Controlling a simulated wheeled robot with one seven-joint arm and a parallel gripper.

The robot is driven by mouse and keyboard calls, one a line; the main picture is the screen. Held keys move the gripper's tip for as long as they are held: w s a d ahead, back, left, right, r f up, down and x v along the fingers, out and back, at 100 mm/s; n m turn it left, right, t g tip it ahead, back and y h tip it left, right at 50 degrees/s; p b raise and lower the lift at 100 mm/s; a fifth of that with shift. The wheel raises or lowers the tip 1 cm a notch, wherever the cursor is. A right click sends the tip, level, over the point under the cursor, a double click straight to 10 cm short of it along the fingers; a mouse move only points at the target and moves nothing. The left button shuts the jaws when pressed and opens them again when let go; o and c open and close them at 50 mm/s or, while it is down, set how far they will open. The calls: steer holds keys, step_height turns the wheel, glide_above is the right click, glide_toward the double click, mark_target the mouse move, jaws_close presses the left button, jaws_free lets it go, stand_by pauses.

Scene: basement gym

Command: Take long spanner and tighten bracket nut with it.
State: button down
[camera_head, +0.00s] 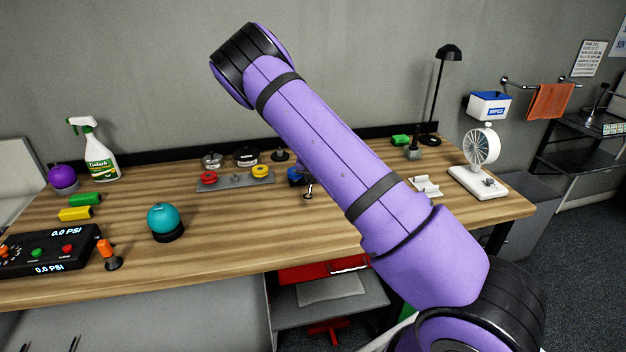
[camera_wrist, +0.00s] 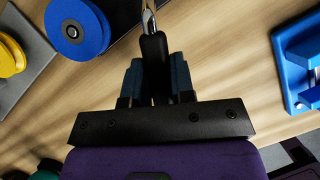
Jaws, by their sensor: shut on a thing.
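In the wrist view my gripper (camera_wrist: 154,75) is shut on the black handle of a tool (camera_wrist: 153,48) with a shiny metal shaft, which looks like the long spanner. The shaft runs out of the top of the view, so its working end is hidden there. In the head view my purple arm hides most of the gripper. A small metal piece (camera_head: 309,190) shows beside the arm above the bench; I cannot tell if it is the tool's end. I cannot make out the bracket nut with certainty in either view.
A grey plate (camera_head: 222,182) with red and yellow discs lies left of my arm. The wrist view shows a blue disc (camera_wrist: 78,27) at upper left and a blue frame (camera_wrist: 298,70) at right. A teal ball (camera_head: 162,218) stands nearer; a white fan (camera_head: 482,148) stands at right.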

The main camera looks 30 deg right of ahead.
steer(key=shift+r, duration=1.8)
